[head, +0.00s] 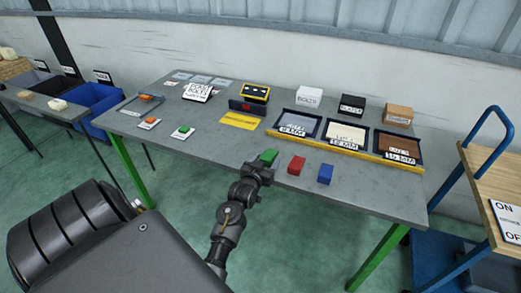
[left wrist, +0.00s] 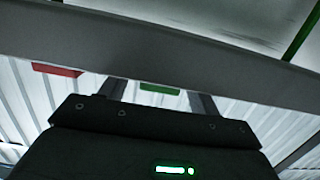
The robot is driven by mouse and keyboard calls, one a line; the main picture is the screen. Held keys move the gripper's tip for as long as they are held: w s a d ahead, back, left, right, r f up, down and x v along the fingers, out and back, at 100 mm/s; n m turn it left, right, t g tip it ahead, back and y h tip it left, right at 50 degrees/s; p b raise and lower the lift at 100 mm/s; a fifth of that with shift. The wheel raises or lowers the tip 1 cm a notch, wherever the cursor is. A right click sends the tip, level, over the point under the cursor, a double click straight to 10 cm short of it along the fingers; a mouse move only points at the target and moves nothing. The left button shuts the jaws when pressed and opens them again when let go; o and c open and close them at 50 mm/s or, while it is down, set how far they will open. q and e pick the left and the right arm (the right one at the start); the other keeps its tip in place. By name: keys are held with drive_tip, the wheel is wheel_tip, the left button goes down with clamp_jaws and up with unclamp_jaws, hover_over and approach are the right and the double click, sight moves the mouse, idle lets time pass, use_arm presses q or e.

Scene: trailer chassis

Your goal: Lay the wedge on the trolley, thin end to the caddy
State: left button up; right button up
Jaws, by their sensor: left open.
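Three small blocks lie at the table's front edge: green (head: 269,156), red (head: 296,165) and blue (head: 325,174). I cannot tell from their shape which is the wedge. My left gripper (head: 262,168) is open at the front edge, just before the green block. In the left wrist view the green block (left wrist: 159,88) shows between the spread fingers (left wrist: 158,96), beyond the table edge, with the red block (left wrist: 57,70) to its left. The trolley (head: 492,185), with a wooden top and blue frame, stands at the right, partly cut off. I cannot make out a caddy. My right gripper is out of view.
The grey table (head: 225,150) holds three labelled trays at the right, such as the middle tray (head: 345,134), with boxes behind them. A yellow-black box (head: 255,93) and small cards stand farther left. A gap separates table and trolley.

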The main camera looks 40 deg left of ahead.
sight(269, 154)
use_arm(q)
drive_tip(key=f+v, duration=0.1)
drive_tip(key=v, duration=0.5)
drive_tip(key=shift+r, duration=0.45)
drive_tip(key=shift+o, duration=0.5)
drive_tip(key=shift+d+r, duration=0.1)
drive_tip(key=shift+r, duration=0.1)
drive_tip(key=r, duration=0.1)
drive_tip(key=w+r, duration=0.1)
drive_tip(key=r, duration=0.1)
drive_tip(key=a+r, duration=0.1)
drive_tip(key=r, duration=0.1)
drive_tip(key=shift+w+b, duration=0.3)
drive_tip(key=shift+s+r+g, duration=0.1)
drive_tip(key=shift+r+g, duration=0.05)
drive_tip(key=shift+g, duration=0.25)
drive_tip(key=shift+s+f+g, duration=0.2)
drive_tip(key=shift+s+g, duration=0.1)
drive_tip(key=shift+g+h, duration=0.4)
drive_tip(key=shift+g, duration=0.2)
drive_tip(key=w+f, duration=0.2)
drive_tip(key=w+a+f, duration=0.1)
drive_tip(key=w, duration=0.1)
drive_tip(key=shift+a+f, duration=0.15)
drive_tip(key=shift+f, duration=0.2)
drive_tip(key=x, duration=0.5)
drive_tip(key=shift+f+p, duration=0.3)
drive_tip(key=shift+p, duration=0.05)
drive_tip(key=c, duration=1.2)
drive_tip(key=shift+r, duration=0.1)
